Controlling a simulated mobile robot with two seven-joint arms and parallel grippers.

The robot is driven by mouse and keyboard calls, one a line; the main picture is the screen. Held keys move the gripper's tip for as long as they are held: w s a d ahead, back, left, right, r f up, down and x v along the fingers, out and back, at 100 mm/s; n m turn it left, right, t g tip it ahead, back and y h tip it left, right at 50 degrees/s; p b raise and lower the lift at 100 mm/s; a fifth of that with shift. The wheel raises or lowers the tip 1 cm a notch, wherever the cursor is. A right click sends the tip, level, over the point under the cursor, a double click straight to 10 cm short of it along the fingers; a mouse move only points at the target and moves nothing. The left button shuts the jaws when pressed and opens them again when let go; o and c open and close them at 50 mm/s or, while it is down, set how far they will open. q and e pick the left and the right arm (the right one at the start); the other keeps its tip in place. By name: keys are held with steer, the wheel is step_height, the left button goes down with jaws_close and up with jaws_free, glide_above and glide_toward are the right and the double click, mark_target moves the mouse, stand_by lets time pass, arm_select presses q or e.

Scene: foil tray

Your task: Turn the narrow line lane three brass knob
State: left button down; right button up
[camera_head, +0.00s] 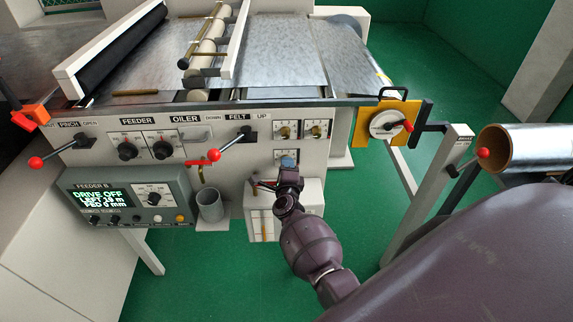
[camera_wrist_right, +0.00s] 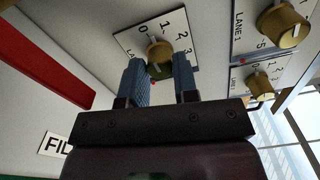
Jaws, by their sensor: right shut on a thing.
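My right gripper (camera_head: 286,165) is at the lower dial plate on the machine's front panel. In the right wrist view, its two blue fingers (camera_wrist_right: 160,75) stand on either side of a brass knob (camera_wrist_right: 158,48) and are shut on it. The knob sits on a white plate marked 0, 1, 2, 3. The plate's lane name is mostly hidden, so I cannot read its number. In the head view, the fingers cover most of this knob. My left gripper is not in view.
Two more dial plates (camera_head: 285,128) (camera_head: 318,128) sit just above. The wrist view shows brass knobs (camera_wrist_right: 285,25) (camera_wrist_right: 261,84) close beside. A red-balled felt lever (camera_head: 214,155) is to the left, above a grey cup (camera_head: 209,205). A white box (camera_head: 262,222) is below.

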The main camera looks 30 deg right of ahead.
steer(key=shift+r+n+p, duration=0.15)
steer(key=shift+n+p, duration=0.2)
steer(key=shift+n, duration=0.65)
steer(key=o, duration=0.9)
steer(key=shift+w, duration=0.1)
steer(key=shift+o, duration=0.2)
steer(key=shift+s+a+f, duration=0.1)
steer(key=shift+s+f, duration=0.1)
